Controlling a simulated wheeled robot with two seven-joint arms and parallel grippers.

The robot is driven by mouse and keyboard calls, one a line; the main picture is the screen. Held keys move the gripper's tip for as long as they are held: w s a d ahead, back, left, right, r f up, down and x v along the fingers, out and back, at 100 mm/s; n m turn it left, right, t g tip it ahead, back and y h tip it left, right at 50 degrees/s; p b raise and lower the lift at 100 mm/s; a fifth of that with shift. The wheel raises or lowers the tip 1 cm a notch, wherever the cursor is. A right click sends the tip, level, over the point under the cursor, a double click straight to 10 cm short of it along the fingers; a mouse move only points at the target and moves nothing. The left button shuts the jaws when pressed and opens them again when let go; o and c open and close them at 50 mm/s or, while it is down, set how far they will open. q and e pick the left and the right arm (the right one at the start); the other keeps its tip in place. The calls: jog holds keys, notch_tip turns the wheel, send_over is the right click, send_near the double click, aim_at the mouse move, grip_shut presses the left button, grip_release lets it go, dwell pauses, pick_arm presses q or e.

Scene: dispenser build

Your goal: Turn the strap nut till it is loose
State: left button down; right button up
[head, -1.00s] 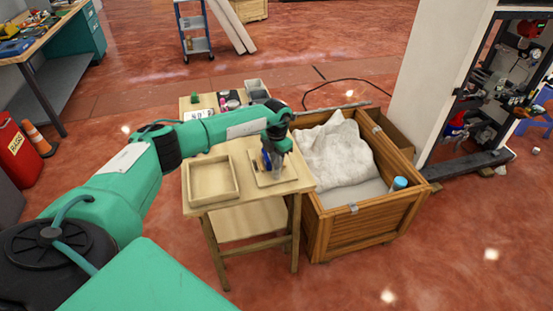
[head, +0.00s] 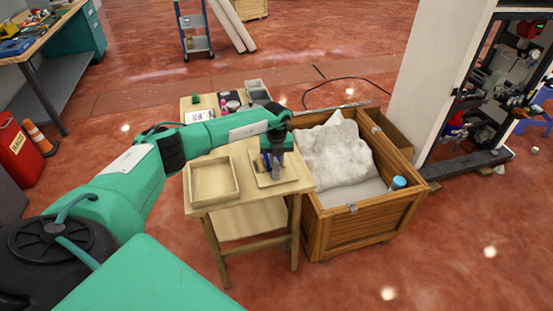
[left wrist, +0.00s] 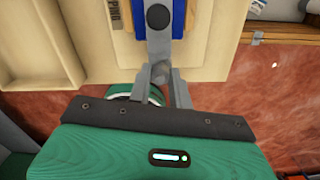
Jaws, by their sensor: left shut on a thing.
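A blue block-like unit (left wrist: 178,22) with a grey strap (left wrist: 158,47) down its middle and a dark round piece on the strap shows in the left wrist view. My left gripper (head: 276,173) points down over the unit in the head view. In the left wrist view its fingers (left wrist: 160,76) are closed at the strap's near end, on a small grey piece that looks like the strap nut. The fingers hide most of it. My right gripper is not in view.
An empty wooden tray (head: 190,183) sits left on the table, with small items and grey bins (head: 255,88) behind.

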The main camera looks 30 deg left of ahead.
aim_at(277, 163)
pick_arm(q)
jog(key=shift+n, duration=0.8)
jog(key=c, duration=1.3)
grip_release()
jog(key=shift+r, duration=0.1)
jog(key=shift+r+b, duration=1.1)
jog(key=shift+r, duration=5.75)
